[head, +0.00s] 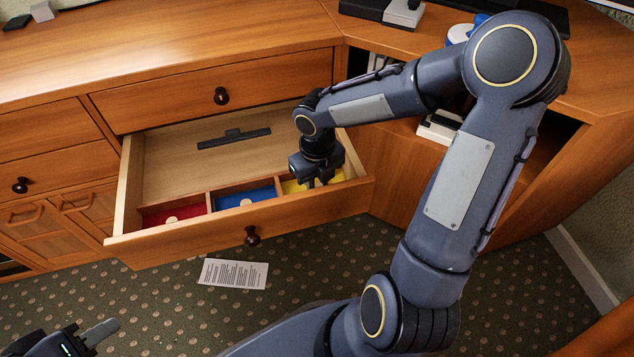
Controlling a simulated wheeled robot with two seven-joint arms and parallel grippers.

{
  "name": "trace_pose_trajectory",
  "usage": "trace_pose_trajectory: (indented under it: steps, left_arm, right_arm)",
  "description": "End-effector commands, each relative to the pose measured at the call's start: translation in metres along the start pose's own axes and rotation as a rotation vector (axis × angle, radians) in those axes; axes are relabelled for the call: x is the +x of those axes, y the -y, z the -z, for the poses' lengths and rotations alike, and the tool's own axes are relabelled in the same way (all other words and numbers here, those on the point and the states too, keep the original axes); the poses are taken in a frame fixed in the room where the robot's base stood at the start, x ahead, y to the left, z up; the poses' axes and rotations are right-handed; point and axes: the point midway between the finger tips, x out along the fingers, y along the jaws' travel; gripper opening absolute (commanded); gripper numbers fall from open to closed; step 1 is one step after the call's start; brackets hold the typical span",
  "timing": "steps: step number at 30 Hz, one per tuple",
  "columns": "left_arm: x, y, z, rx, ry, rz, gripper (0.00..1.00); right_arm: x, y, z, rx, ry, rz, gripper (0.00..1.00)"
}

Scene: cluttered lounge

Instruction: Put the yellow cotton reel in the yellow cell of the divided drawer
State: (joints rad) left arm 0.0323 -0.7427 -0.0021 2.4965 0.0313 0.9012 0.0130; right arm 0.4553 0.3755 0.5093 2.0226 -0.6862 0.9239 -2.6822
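The divided drawer (185,238) is pulled out. Along its front run a red cell (150,218), a blue cell (262,194) and a yellow cell (291,187) at the right end. My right gripper (318,184) points down at the yellow cell. Its own wrist covers most of its fingers and part of the cell, so I cannot tell whether it is open or holds anything. I cannot make out the yellow cotton reel. My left gripper (100,332) is at the bottom left corner, partly cut off and far from the drawer. Its opening is unclear.
A dark flat object (234,138) lies at the back of the drawer. Pale round pieces sit in the red and blue cells. A printed sheet (233,273) lies on the carpet below. The wooden cabinet top (170,45) is mostly bare, and a corner desk stands at the right.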

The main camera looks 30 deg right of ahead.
Motion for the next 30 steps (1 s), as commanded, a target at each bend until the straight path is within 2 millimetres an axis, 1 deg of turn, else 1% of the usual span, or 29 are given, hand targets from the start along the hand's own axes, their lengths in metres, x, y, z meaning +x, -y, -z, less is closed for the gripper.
trace_pose_trajectory:
  steps: [4, 5, 9, 10, 17, 20, 23, 30]
  left_arm:
    - [0.001, 0.000, 0.000, 0.000, 0.000, 0.000, 0.36]
    - [0.001, 0.000, 0.000, 0.000, 0.000, 0.000, 0.36]
    - [0.000, 0.000, 0.000, 0.000, 0.000, 0.000, 0.36]
    - [0.000, 0.000, 0.000, 0.000, 0.000, 0.000, 0.36]
    - [0.000, 0.000, 0.000, 0.000, 0.000, 0.000, 0.36]
    - [-0.001, 0.000, 0.000, 0.000, 0.000, 0.000, 0.36]
    - [-0.008, -0.004, 0.004, 0.000, 0.000, 0.000, 0.36]
    - [-0.032, -0.015, 0.016, 0.000, 0.000, 0.000, 0.36]
  right_arm:
    - [0.003, 0.000, 0.000, 0.000, 0.000, 0.000, 0.01]
    - [0.003, 0.000, 0.000, 0.000, 0.000, 0.000, 0.23]
    - [0.003, 0.000, 0.000, 0.000, 0.000, 0.000, 0.41]
    - [0.003, 0.000, 0.000, 0.000, 0.000, 0.000, 0.43]
    - [0.003, 0.000, 0.000, 0.000, 0.001, 0.000, 0.43]
    - [-0.002, 0.000, 0.000, 0.001, 0.001, 0.000, 0.43]
    - [-0.016, 0.000, -0.001, 0.003, 0.003, 0.000, 0.43]
    - [-0.069, 0.000, -0.001, 0.002, 0.004, 0.000, 0.43]
